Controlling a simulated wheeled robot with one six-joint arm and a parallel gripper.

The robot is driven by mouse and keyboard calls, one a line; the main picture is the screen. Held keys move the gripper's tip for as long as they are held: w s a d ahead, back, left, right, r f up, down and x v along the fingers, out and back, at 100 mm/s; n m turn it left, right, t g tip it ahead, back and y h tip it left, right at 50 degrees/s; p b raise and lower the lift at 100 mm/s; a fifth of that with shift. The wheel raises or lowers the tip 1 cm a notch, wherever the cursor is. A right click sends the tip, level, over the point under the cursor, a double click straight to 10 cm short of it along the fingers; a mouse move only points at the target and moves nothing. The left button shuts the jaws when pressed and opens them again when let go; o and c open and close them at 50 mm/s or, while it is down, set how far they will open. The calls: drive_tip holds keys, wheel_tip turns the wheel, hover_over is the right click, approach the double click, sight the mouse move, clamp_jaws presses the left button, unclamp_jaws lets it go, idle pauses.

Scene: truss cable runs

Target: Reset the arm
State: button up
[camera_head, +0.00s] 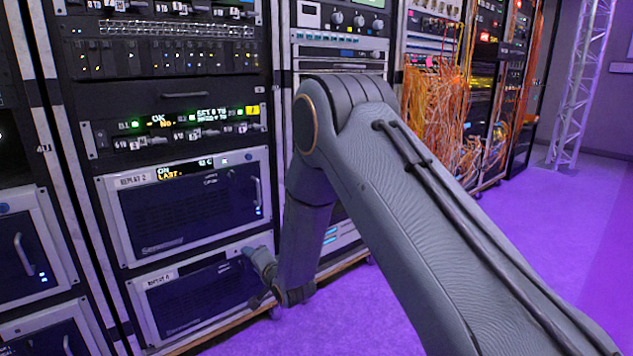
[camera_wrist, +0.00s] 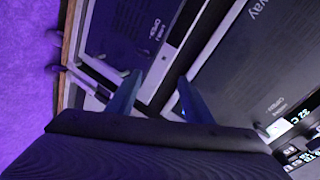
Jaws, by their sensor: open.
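My arm (camera_head: 390,170) crosses the head view from the lower right, bends at its elbow near the middle, and hangs down in front of the rack. My gripper (camera_head: 250,258) is low, close to the front of the lower rack units. In the wrist view my gripper (camera_wrist: 157,92) shows two bluish fingers spread apart with nothing between them. Behind the fingers are the faces of two rack units, seen turned on their side. I cannot tell whether the fingertips touch the rack.
Orange cables (camera_head: 440,115) hang from racks to the right. A white truss (camera_head: 580,85) stands at the far right. The purple floor (camera_head: 560,215) is clear on the right.

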drive_tip(key=s+d+r+n+g+h, duration=0.2)
drive_tip(key=s+r+n+g, duration=0.1)
drive_tip(key=s+r, duration=0.45)
drive_tip(key=s+d+r+n+g+h, duration=0.1)
drive_tip(key=s+d+r+n+g, duration=0.3)
drive_tip(key=s, duration=0.9)
drive_tip(key=s+d+r+n+g+h, duration=0.25)
drive_tip(key=s+d, duration=0.45)
drive_tip(key=s, duration=0.6)
drive_tip(key=s+d+r+n+g+h, duration=0.1)
drive_tip(key=s+d+r+n+g, duration=0.25)
drive_tip(key=s, duration=1.05)
drive_tip(key=d+r+m+h+p, duration=0.1)
drive_tip(key=d+r+m+p, duration=0.2)
drive_tip(key=d+r+p, duration=0.8)
drive_tip(key=d+r+m+t+p, duration=0.1)
drive_tip(key=d+r+m+p, duration=0.2)
drive_tip(key=d+r+p, duration=0.7)
drive_tip(key=shift+w+d+r+h+p, duration=0.35)
drive_tip(key=shift+r+p, duration=2.4)
drive_tip(key=shift+p, duration=4.3)
